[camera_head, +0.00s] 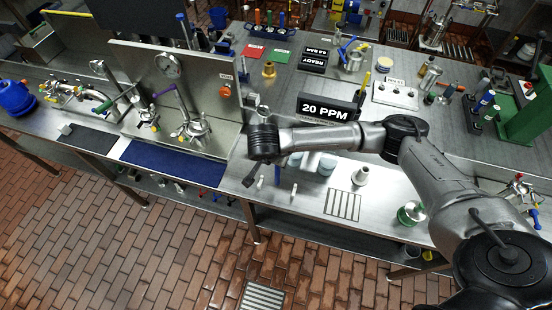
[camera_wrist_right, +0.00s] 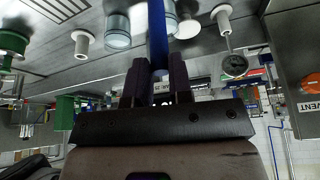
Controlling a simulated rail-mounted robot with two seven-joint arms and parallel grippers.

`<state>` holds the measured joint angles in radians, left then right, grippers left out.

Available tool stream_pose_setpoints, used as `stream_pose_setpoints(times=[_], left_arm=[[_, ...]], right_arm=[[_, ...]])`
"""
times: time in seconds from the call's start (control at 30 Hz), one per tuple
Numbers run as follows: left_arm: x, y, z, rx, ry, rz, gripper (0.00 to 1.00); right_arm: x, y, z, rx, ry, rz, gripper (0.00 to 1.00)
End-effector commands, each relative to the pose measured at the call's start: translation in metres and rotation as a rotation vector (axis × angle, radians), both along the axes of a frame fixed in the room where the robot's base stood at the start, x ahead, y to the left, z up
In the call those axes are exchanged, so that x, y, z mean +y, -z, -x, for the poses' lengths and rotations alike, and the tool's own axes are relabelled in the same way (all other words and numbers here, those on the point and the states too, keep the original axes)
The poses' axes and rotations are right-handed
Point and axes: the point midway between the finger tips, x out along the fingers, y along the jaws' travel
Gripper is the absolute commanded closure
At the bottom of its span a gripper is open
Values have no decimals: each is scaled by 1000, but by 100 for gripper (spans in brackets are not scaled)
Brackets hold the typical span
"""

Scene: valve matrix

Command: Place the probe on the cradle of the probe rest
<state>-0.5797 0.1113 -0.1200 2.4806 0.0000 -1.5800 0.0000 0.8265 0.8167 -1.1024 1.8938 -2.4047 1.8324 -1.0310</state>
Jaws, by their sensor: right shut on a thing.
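My right gripper (camera_head: 262,180) is over the front part of the bench, left of the white jars in the head view. In the right wrist view its two dark fingers (camera_wrist_right: 157,66) are shut on a blue rod, the probe (camera_wrist_right: 157,32), which runs up out of that picture. A short blue piece of the probe (camera_head: 277,174) shows beside the gripper in the head view; my wrist hides much of the rest. I cannot make out the probe rest or its cradle with certainty. My left gripper is not in view.
A steel panel with a gauge (camera_head: 168,66) and valves stands left. A 20 PPM display (camera_head: 326,110) is behind my arm.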

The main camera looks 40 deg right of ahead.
Motion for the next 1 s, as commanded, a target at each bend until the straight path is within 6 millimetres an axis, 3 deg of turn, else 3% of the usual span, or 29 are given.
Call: stream_pose_setpoints(times=[0.2,0.97,1.0], left_arm=[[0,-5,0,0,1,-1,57],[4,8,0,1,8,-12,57],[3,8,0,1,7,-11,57]], right_arm=[[0,23,0,0,-1,-1,100],[0,35,0,-1,0,0,100],[0,35,0,-1,0,0,79]])
